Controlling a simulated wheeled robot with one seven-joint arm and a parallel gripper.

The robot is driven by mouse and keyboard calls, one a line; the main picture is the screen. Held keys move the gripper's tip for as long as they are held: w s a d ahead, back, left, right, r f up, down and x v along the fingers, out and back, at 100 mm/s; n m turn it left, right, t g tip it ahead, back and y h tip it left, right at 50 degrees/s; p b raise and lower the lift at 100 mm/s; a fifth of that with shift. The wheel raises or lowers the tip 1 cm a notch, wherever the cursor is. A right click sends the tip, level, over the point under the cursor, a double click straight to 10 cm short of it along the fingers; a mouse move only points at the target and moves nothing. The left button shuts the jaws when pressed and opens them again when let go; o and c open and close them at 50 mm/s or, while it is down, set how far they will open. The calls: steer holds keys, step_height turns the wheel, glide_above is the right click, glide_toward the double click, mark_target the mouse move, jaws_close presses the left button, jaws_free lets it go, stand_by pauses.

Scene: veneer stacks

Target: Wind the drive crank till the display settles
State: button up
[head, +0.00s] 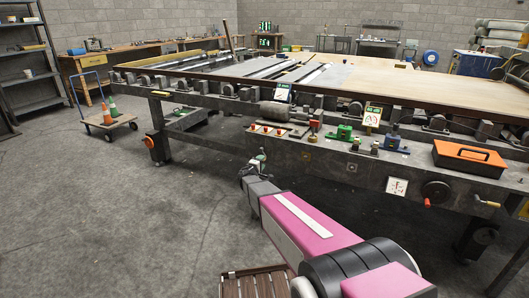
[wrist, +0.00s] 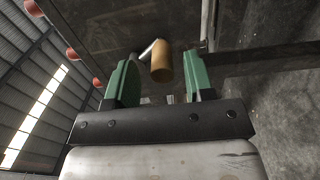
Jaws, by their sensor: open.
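My gripper (head: 258,161) is at the front side of the long bench, below the board with red knobs. In the wrist view its two green fingers stand apart, open. A tan cylindrical crank handle (wrist: 162,63) on a pale metal arm shows between the fingertips, with space visible on both sides. In the head view this handle is hidden at my gripper. Small panels with dial-like marks stand on the bench: one at the left (head: 282,92), one further right (head: 372,116). A white one (head: 397,186) is on the front. Their readings are too small to tell.
A dark handwheel (head: 437,191) with a red grip and another yellow-handled crank (head: 487,203) are on the bench front at right. An orange toolbox (head: 469,157) sits on the edge. A cart with cones (head: 107,120) stands left.

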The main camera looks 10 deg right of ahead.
steer(key=v, duration=0.6)
steer(key=shift+s, duration=0.15)
stand_by(0.3)
steer(key=s+d+m+g+y, duration=0.1)
steer(key=s+d+m+g, duration=0.35)
steer(key=s, duration=0.45)
steer(key=s+d+m+g, duration=0.3)
steer(key=s+d+g, duration=0.25)
steer(key=s, duration=0.35)
steer(key=s+a+m+g+y, duration=0.1)
steer(key=s+a+g+y, duration=0.1)
steer(key=s, duration=0.6)
steer(key=s+a+m+g+y, duration=0.2)
steer(key=s+a+y, duration=0.2)
steer(key=s+y, duration=0.3)
steer(key=shift+s+a+g+y, duration=0.3)
steer(key=shift+s+a, duration=0.05)
steer(key=shift+s, duration=0.75)
steer(key=shift+r, duration=0.1)
